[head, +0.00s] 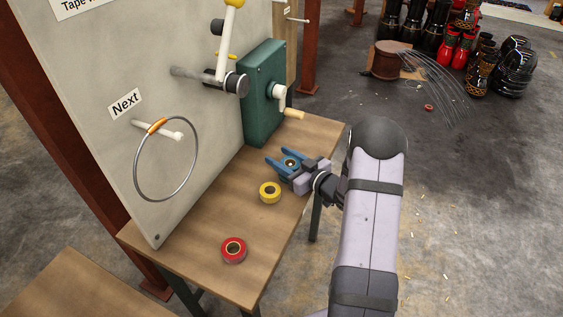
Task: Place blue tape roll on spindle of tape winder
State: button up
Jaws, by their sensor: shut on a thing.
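The blue tape roll (290,163) lies flat at or just above the wooden table, its round centre facing up. My gripper (277,157) reaches in from the right and is shut on the roll, with its blue fingers on either side of it. Whether the roll touches the table is hard to tell. The tape winder (264,92) is a green box at the back of the table, with a crank on its right side.
A yellow roll (270,192) and a red roll (233,250) lie on the table (190,235). A grey panel (100,90) stands along the left, with a peg holding a metal ring (137,180). A lever (228,40) rises near the spindle. Drums (470,50) stand far right.

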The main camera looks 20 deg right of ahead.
jog(key=shift+f, duration=0.95)
jog(key=shift+f, duration=0.1)
jog(key=o, duration=1.1)
jog(key=shift+c, duration=0.2)
jog(key=shift+r, duration=0.2)
jog(key=p+v, duration=0.3)
jog(key=v, duration=0.9)
jog(key=shift+s+a+f, duration=0.1)
